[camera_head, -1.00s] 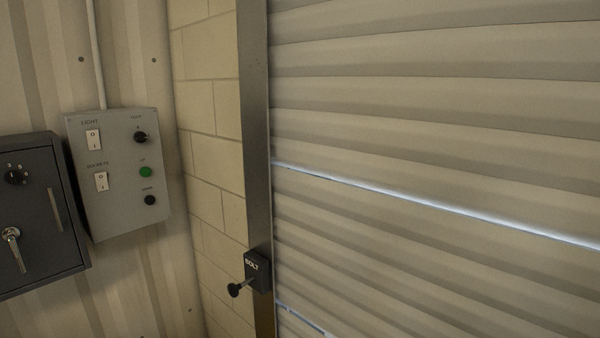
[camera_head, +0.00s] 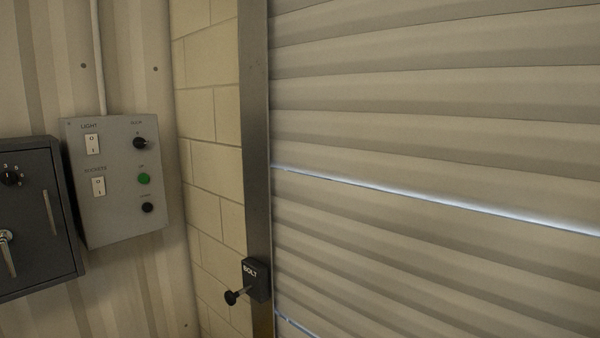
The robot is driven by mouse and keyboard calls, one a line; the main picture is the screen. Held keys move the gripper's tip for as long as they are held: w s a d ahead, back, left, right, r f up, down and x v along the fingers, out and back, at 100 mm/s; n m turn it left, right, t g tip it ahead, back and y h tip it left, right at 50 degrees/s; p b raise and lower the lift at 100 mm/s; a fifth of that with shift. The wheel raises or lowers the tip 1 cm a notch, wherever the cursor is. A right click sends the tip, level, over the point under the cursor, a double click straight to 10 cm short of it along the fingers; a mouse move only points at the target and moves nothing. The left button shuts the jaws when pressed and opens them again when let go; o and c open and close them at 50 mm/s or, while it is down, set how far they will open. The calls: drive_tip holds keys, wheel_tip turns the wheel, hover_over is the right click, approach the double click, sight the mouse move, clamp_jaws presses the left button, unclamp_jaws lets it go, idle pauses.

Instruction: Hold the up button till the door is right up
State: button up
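A grey control panel (camera_head: 118,215) hangs on the corrugated wall at the left. Its green up button (camera_head: 144,179) sits on the right side, between a black rotary door knob (camera_head: 139,143) above and a black button (camera_head: 147,208) below. The roller door (camera_head: 440,120) fills the right of the view with its slats down as far as I can see. A bright line of light crosses it at mid-height; the door's bottom is out of view. My gripper is not in view, and nothing touches the up button.
A black bolt (camera_head: 256,280) with a knobbed pin is fixed low on the door's metal guide rail (camera_head: 257,130). Left of the panel is a dark safe-like box (camera_head: 35,245) with a dial and lever handle. Light and sockets rocker switches are on the panel's left.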

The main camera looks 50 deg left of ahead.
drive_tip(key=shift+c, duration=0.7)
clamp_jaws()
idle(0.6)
